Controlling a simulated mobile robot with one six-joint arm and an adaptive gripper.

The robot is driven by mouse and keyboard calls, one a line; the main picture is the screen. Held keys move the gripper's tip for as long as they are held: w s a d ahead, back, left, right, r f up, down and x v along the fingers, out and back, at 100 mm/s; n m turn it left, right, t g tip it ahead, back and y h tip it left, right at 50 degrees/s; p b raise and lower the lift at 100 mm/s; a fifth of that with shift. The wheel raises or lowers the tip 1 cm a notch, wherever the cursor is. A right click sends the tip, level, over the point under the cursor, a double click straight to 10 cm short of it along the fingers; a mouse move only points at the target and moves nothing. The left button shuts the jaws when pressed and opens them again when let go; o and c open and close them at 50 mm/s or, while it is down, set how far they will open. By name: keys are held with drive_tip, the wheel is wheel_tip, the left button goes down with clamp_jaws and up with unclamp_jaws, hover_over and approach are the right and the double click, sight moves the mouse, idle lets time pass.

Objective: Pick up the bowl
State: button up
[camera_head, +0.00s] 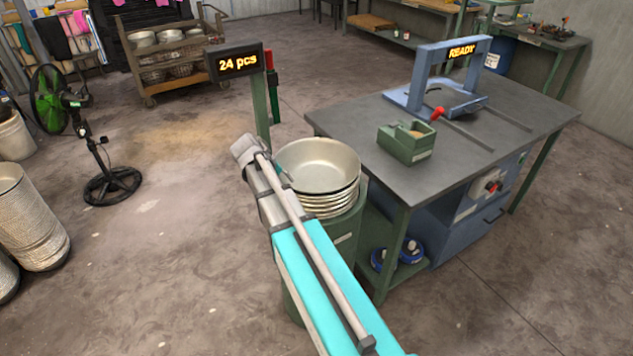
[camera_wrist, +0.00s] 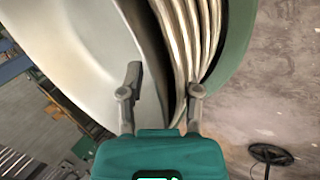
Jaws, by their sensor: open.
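A stack of shallow metal bowls (camera_head: 318,162) sits in a green cylindrical holder (camera_head: 347,222) left of the workbench. The top bowl's wide inside faces up. My arm reaches to the left side of the stack in the head view, where my gripper's fingers are mostly hidden. In the wrist view my gripper (camera_wrist: 162,92) is open. Its left finger lies over the inner side of the top bowl (camera_wrist: 85,60). Its right finger is beside the rims of the stacked bowls (camera_wrist: 190,35). The top bowl's rim runs between the fingers. I cannot tell whether either finger touches it.
A workbench (camera_head: 365,112) carries a blue frame machine (camera_head: 415,95) with a READY sign and a green box (camera_head: 407,148). A post with a "24 pcs" display (camera_head: 238,64) stands behind the stack. A fan (camera_head: 112,185) stands at left on open floor.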

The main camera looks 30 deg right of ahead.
idle(0.5)
clamp_jaws()
